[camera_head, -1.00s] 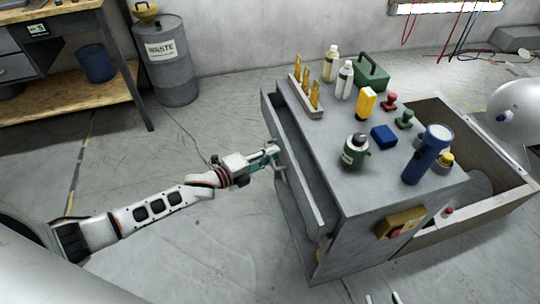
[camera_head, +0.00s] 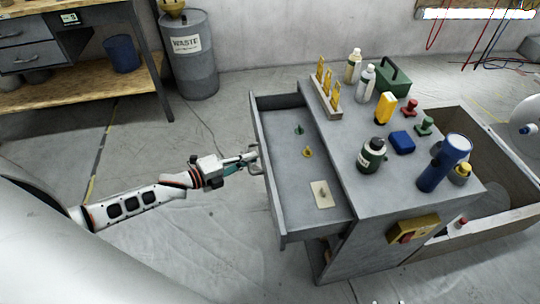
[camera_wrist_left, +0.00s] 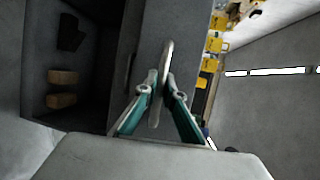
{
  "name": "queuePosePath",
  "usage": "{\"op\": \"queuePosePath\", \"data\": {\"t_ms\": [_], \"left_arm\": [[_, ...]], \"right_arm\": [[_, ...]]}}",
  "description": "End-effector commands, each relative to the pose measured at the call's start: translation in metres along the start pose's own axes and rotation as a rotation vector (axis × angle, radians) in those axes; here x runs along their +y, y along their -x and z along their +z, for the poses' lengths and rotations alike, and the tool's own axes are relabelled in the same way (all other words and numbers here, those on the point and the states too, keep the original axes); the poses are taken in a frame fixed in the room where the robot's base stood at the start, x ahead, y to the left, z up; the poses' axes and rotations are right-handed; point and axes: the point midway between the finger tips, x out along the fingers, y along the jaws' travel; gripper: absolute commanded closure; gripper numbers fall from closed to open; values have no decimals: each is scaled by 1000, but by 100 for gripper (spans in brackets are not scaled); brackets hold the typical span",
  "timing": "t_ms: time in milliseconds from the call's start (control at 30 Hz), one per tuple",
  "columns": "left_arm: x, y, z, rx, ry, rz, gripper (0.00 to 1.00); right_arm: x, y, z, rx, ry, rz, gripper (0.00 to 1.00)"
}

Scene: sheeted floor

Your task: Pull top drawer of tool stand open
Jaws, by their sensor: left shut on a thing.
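The grey tool stand (camera_head: 358,190) stands right of centre in the head view. Its top drawer (camera_head: 280,104) is pulled well out to the left. Inside lie a small green item (camera_head: 299,130), a small yellow item (camera_head: 307,152) and a flat beige piece (camera_head: 322,194). My left gripper (camera_head: 254,160) is at the drawer front, shut on the drawer handle. In the left wrist view the fingers (camera_wrist_left: 160,100) close around the curved metal handle (camera_wrist_left: 166,62). My right gripper is not in view.
Bottles, a green box (camera_head: 394,80), a blue flashlight (camera_head: 444,163) and stamps stand on the stand's top. An open bin (camera_head: 500,220) adjoins on the right. A waste drum (camera_head: 188,55) and workbench (camera_head: 80,85) stand at the back left.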

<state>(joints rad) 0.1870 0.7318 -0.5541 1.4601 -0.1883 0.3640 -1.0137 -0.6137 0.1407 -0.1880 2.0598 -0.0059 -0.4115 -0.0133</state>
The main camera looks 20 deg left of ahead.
Motion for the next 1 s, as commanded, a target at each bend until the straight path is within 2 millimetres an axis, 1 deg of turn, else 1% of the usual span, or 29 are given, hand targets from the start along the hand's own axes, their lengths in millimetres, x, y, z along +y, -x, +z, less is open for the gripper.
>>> {"op": "queuePosePath", "data": {"t_ms": [33,200,300,433,600,700,1000], "left_arm": [[4,14,6,-1,-1,4,100],[12,51,21,-1,0,4,100],[16,69,28,-1,0,3,100],[20,87,35,0,1,2,100],[23,101,42,0,2,1,100],[23,106,44,0,1,0,100],[23,108,45,0,0,-1,100]], "right_arm": [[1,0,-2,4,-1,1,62],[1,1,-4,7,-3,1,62],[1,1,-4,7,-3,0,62],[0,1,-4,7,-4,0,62],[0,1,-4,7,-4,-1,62],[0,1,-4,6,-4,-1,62],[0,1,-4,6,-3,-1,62]]}}
